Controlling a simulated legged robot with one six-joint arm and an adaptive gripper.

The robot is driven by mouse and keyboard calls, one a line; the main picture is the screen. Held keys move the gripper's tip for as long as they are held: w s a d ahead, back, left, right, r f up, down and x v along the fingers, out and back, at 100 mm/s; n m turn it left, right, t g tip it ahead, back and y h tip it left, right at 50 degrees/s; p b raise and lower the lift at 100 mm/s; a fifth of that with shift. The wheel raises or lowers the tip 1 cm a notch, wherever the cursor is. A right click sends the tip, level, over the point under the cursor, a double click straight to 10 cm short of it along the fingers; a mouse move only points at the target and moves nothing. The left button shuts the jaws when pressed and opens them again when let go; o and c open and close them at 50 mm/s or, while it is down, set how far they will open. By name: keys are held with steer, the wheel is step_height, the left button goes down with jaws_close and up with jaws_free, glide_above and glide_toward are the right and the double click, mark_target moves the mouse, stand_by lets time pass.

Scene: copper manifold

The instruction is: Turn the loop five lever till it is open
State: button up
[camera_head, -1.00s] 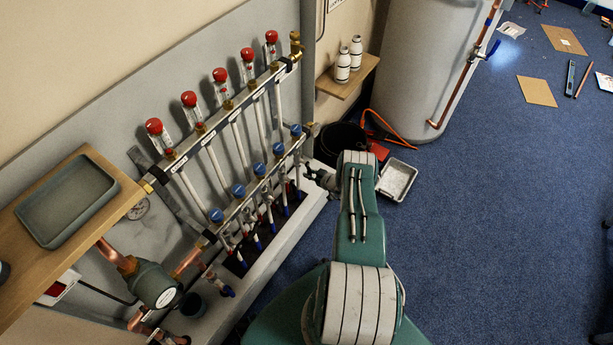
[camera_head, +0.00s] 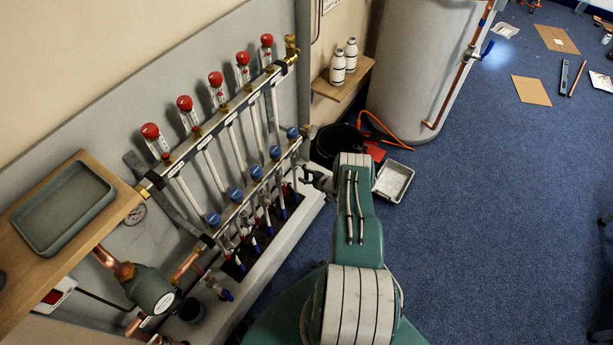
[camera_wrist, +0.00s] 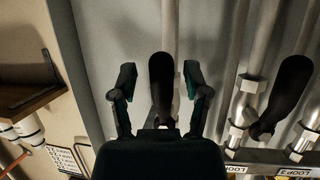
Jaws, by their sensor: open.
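In the wrist view my gripper (camera_wrist: 160,78) is open, with one dark fingertip on each side of a black lever (camera_wrist: 162,92). The lever points up in the picture between the fingers, and I see gaps beside it. Its base is hidden behind my gripper body, and its label is not readable. A second black lever (camera_wrist: 283,92) stands to the right, tilted. In the head view my gripper (camera_head: 312,178) is at the far end of the lower manifold bar (camera_head: 250,194), mostly hidden by my arm. The lever cannot be made out there.
White pipes with blue caps (camera_head: 235,194) and red-topped gauges (camera_head: 215,79) line the manifold. Labels (camera_wrist: 296,172) run along a bar in the wrist view. A shelf with two white bottles (camera_head: 337,68), a black bucket (camera_head: 335,143) and a tray (camera_head: 393,181) are nearby. Blue floor at right is mostly open.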

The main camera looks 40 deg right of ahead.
steer(key=v, duration=0.7)
steer(key=shift+s, duration=0.2)
stand_by(0.4)
